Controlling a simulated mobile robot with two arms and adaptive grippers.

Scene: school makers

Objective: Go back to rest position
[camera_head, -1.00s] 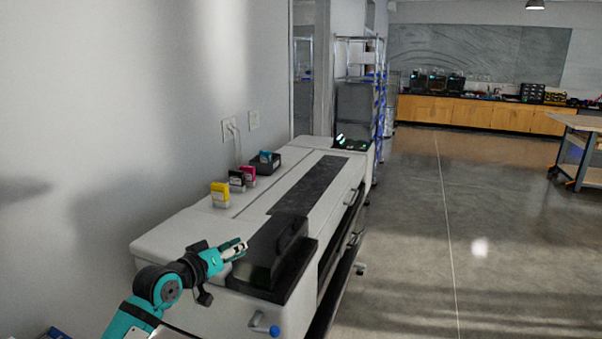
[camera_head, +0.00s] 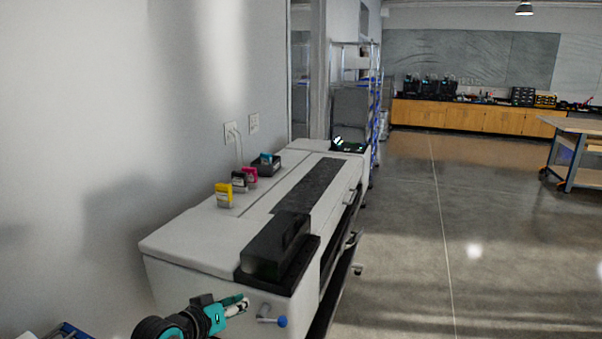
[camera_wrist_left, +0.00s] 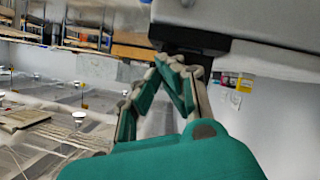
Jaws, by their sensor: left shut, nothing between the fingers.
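My left gripper (camera_head: 238,305) is at the bottom left of the head view, in front of the near end of the large white printer (camera_head: 185,245). It is shut and empty, apart from the printer's near face and below its top. In the left wrist view its teal and grey fingers (camera_wrist_left: 172,62) meet at the tips, with nothing between them. My right gripper is not in view.
A black box (camera_head: 275,248) stands on the printer's near end. A blue-tipped lever (camera_head: 281,321) sticks out beside my gripper. Yellow (camera_head: 224,194), magenta (camera_head: 250,173) and other cartridges stand along the wall side. The floor (camera_head: 430,240) to the right is clear.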

